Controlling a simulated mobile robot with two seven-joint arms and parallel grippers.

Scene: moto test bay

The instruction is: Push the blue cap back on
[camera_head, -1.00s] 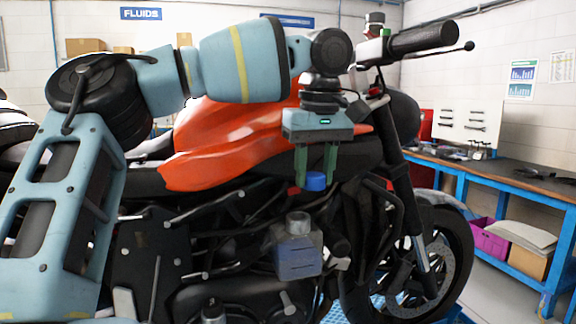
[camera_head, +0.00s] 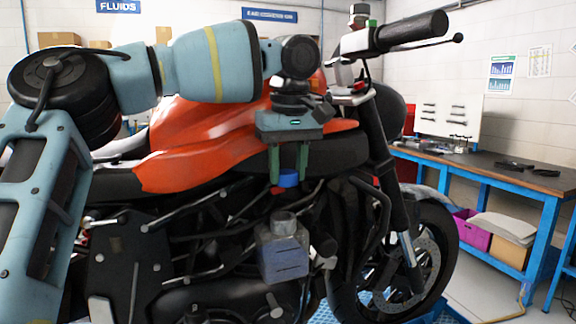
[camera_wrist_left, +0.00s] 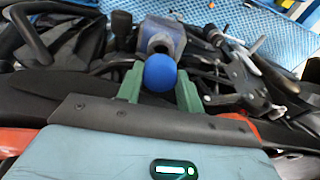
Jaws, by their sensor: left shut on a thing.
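The blue cap (camera_head: 288,178) is held between the green fingers of my left gripper (camera_head: 289,174). In the left wrist view the cap (camera_wrist_left: 160,72) shows round and blue between the two fingers of my left gripper (camera_wrist_left: 160,86). The reservoir bottle (camera_head: 284,253) is grey and translucent with blue fluid in it, mounted on the side of the motorcycle. Its open neck (camera_head: 284,222) stands below the cap, with a clear gap between them. In the left wrist view the bottle (camera_wrist_left: 161,38) is just beyond the cap, partly hidden by it. My right gripper is not in view.
The motorcycle's red tank (camera_head: 205,150) and dark seat lie behind the gripper. Black hoses and frame tubes (camera_head: 370,215) crowd both sides of the bottle. A blue workbench (camera_head: 500,185) stands at the right, clear of the arm.

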